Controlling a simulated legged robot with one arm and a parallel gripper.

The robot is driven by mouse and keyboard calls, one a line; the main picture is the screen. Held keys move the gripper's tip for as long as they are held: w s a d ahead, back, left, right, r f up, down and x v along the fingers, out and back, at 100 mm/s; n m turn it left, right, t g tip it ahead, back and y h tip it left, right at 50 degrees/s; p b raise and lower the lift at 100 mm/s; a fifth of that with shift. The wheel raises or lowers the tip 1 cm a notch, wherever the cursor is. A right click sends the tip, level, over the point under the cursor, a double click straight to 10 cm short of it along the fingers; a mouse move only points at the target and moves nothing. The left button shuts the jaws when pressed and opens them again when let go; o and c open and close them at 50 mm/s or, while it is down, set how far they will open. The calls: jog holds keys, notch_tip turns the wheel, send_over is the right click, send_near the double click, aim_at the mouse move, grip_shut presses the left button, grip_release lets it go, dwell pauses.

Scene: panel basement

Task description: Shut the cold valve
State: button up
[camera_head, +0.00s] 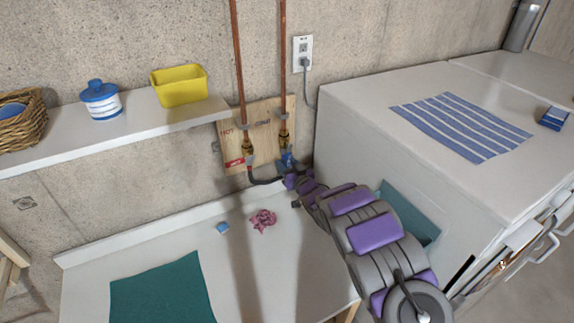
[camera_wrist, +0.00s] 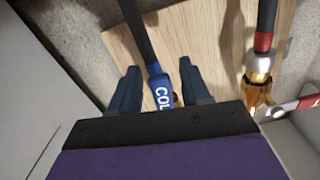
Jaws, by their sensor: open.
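The cold valve (camera_head: 284,142) is brass, on the right copper pipe against a wooden board. Its blue lever (camera_wrist: 162,92), lettered "COL" as far as visible, shows in the wrist view roughly in line with the black hose (camera_wrist: 138,25). My gripper (camera_wrist: 158,68) is open, with its two dark fingers on either side of the blue lever. A small gap shows on each side, so neither finger appears to press on it. The lever's lower end is hidden behind my gripper's body. In the head view my gripper (camera_head: 290,176) is small and partly hides the valve area.
The hot valve (camera_head: 247,148) with a red lever (camera_head: 234,162) is close on the left; its brass body (camera_wrist: 259,70) also shows in the wrist view. A white appliance (camera_head: 355,120) stands close right of my arm. A shelf (camera_head: 140,127) is left; the counter (camera_head: 240,270) lies below.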

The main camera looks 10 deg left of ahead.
jog(key=shift+c, duration=0.4)
grip_shut()
dwell(0.4)
